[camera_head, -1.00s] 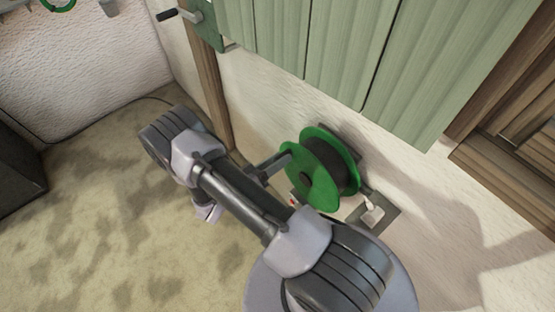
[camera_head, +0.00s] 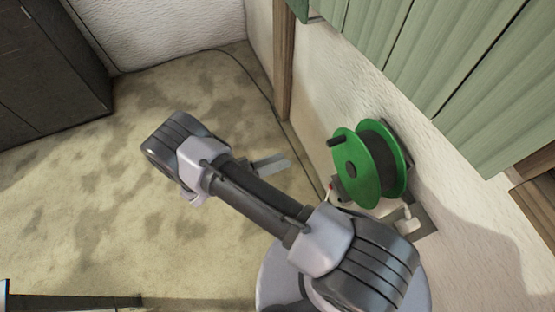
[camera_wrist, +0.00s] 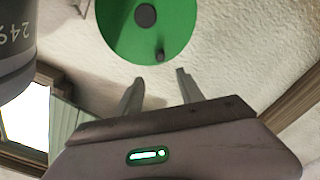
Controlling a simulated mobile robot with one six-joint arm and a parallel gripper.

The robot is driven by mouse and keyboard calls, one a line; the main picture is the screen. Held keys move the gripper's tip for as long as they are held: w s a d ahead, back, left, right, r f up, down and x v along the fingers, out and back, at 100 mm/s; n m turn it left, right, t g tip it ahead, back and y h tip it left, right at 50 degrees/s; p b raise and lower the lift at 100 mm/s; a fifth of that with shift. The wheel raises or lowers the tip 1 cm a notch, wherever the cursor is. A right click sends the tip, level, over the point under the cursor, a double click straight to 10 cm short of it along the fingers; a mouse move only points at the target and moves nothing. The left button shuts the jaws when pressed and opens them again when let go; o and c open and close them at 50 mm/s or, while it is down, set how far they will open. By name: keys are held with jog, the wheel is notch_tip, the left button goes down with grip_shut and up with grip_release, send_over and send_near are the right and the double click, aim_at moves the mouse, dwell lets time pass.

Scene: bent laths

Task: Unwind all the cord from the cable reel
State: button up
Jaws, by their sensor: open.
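The green cable reel (camera_head: 352,183) is mounted on the white wall, with dark cord (camera_head: 384,160) between its two flanges. How much cord is wound there is hard to tell. Its short black crank handle (camera_head: 336,142) sticks out at the upper left of the front flange. My gripper (camera_head: 280,163) is left of the reel, apart from it, and partly hidden by my arm. In the wrist view, my gripper (camera_wrist: 161,77) is open and empty. The reel's green face (camera_wrist: 118,32) shows beyond the fingertips, with the handle (camera_wrist: 160,56) just above the gap between them.
A white plug (camera_head: 406,222) sits at a wall plate below the reel. Green slatted panels (camera_head: 400,45) hang above right. A wooden post (camera_head: 284,65) stands left of the reel. A thin dark cord (camera_head: 238,60) runs along the floor. A dark cabinet (camera_head: 50,75) stands far left; the carpet between is clear.

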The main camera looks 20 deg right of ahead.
aim_at(327, 144)
dwell(0.3)
jog(key=d+n+b, duration=0.2)
jog(key=d+n, duration=0.3)
jog(key=n, duration=0.3)
jog(key=w+d+n+b, duration=0.1)
jog(key=d+n+b, duration=0.2)
jog(key=d+n, duration=0.3)
jog(key=d+n+b, duration=0.2)
jog(key=d+n, duration=0.4)
jog(key=n, duration=0.5)
jog(key=shift+w+d+b, duration=0.2)
jog(key=shift+w+b, duration=0.05)
jog(key=shift+b, duration=0.1)
grip_shut()
